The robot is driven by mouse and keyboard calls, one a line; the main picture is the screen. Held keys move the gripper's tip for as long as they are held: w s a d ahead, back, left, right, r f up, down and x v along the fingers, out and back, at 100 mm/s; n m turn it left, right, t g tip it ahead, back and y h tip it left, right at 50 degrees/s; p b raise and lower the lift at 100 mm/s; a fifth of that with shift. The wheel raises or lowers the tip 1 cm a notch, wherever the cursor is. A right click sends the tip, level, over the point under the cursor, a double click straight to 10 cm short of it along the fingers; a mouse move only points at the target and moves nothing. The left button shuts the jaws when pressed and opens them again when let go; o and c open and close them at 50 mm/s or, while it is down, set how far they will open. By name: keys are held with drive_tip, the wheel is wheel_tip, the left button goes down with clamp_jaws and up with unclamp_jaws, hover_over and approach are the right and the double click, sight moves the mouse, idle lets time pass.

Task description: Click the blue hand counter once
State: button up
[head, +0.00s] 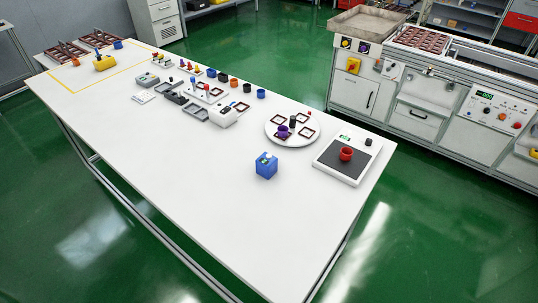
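A blue block-shaped object (266,166) with a notched, pale-green-marked top stands alone on the white table (200,190), right of the middle. I cannot tell at this size whether it is the blue hand counter. No other thing in view is clearly a hand counter. My gripper is not in view.
Small devices, trays and cups line the far edge. The table's near side is clear.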

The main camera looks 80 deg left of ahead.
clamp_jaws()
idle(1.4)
